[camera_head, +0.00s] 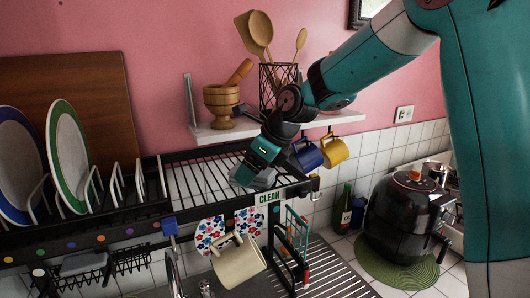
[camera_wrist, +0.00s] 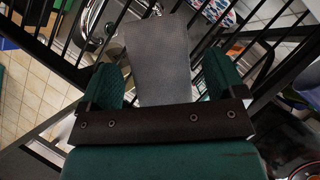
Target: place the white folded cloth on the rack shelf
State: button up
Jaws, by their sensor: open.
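The folded cloth (camera_wrist: 157,45) looks grey-white in the wrist view, lying flat between and beyond my fingers with a gap on each side. In the head view a pale piece of it (camera_head: 264,181) shows under my gripper (camera_head: 254,174), at the front right of the black rack shelf (camera_head: 190,182), near the CLEAN sign (camera_head: 269,197). My gripper, also in the wrist view (camera_wrist: 161,78), is open, its fingers apart from the cloth's sides. The cloth appears to lie on the rack bars; its near end is hidden by my gripper.
Plates (camera_head: 68,155) stand in slots at the rack's left. Above hangs a white wall shelf (camera_head: 215,133) with a mortar (camera_head: 221,104) and a utensil basket. Blue and yellow mugs (camera_head: 334,151) hang right of my gripper. The rack's middle bars are clear.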

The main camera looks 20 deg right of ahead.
jog(key=b+v, duration=0.3)
jog(key=v, duration=0.8)
jog(key=s+a+f+n+g, duration=0.1)
jog(key=s+a+f+n, duration=0.3)
jog(key=s+n, duration=0.4)
jog(key=s+a+f+n+g, duration=0.2)
jog(key=s+a+f+n, duration=0.2)
jog(key=s+n, duration=0.4)
jog(key=s+a+f+n+g, duration=0.1)
jog(key=s+a+f+n, duration=0.3)
jog(key=s+n, duration=0.5)
jog(key=n, duration=0.9)
jog(key=shift+g, duration=0.3)
jog(key=shift+s+f, duration=0.1)
jog(key=shift+f, duration=0.05)
notch_tip(320, 180, down, 15)
jog(key=b, duration=1.5)
jog(key=shift+f, duration=0.15)
